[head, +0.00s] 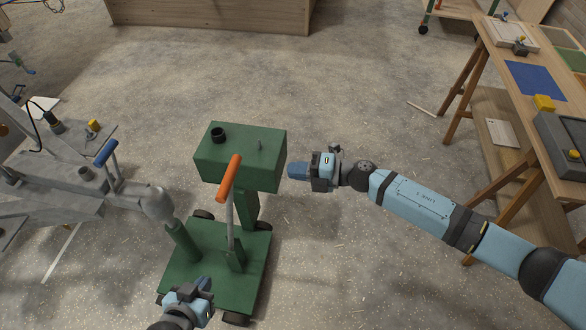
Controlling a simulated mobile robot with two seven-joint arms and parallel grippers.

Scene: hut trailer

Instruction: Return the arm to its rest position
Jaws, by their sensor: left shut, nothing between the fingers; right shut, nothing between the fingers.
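My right arm (425,201) reaches in from the right edge, stretched out over the floor. Its gripper (296,171) is shut and empty. In the picture its fingertips lie just right of the green box-shaped head of the wheeled cart (240,158); I cannot tell whether they touch it. My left gripper (197,292) is low at the bottom edge, in front of the cart's green base. It is shut and empty, and most of its arm is out of view.
The cart carries an orange-handled lever (229,180). A grey machine (60,190) with a blue-handled lever (106,153) stands at the left. A wooden workbench (497,61) with a blue mat (536,78) is at the right. Open floor (300,80) lies behind the cart.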

